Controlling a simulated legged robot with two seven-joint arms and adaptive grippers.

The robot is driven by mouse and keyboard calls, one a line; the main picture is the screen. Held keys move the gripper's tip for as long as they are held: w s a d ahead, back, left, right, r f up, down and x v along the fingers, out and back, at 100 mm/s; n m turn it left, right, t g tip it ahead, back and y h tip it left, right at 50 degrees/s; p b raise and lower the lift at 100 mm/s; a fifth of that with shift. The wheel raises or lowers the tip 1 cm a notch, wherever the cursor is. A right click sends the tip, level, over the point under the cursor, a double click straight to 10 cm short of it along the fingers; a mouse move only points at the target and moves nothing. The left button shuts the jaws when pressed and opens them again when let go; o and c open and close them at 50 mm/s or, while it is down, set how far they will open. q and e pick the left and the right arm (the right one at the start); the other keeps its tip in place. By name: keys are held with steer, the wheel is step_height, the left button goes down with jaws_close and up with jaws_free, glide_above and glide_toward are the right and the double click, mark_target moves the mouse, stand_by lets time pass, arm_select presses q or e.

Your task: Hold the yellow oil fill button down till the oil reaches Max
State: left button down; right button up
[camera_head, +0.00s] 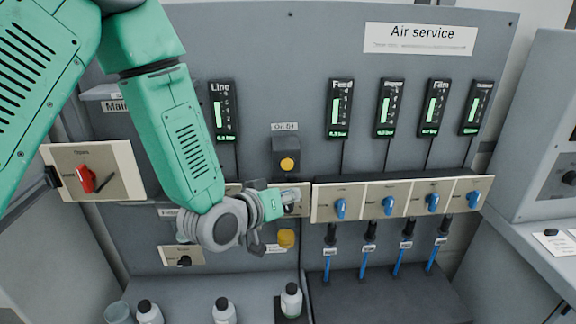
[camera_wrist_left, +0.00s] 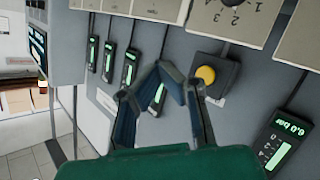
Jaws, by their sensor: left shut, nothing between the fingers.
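A round yellow button (camera_head: 288,164) sits on a dark square box on the grey panel, under a small label that seems to start with "Oil". The left wrist view also shows the yellow button (camera_wrist_left: 205,75) on its dark box, right of the fingers. My left gripper (camera_head: 291,198) is shut and empty, just below the button box in the head view and apart from the button. A second yellow round part (camera_head: 286,238) sits lower on the panel. I cannot make out an oil level or Max mark. My right gripper is out of view.
A beige strip with several blue knobs (camera_head: 388,199) is right of my gripper. Several lit gauges (camera_head: 341,108) are above it. A red switch (camera_head: 85,179) is at the left. White bottles (camera_head: 291,300) with black caps stand on the lower ledge.

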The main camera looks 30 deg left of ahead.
mark_target(287, 164)
arm_select(q)
steer(key=shift+w+a, duration=0.75)
steer(key=shift+w, duration=0.5)
steer(key=shift+w+a, duration=0.8)
steer(key=shift+w, duration=0.4)
steer(key=shift+w+a, duration=0.75)
steer(key=shift+w, duration=0.5)
steer(key=shift+w, duration=0.1)
steer(key=shift+w+a+r, duration=0.1)
steer(key=shift+w+a, duration=0.05)
steer(key=shift+w, duration=0.05)
steer(key=shift+w+a, duration=0.25)
steer(key=shift+w, duration=0.15)
stand_by(3.6)
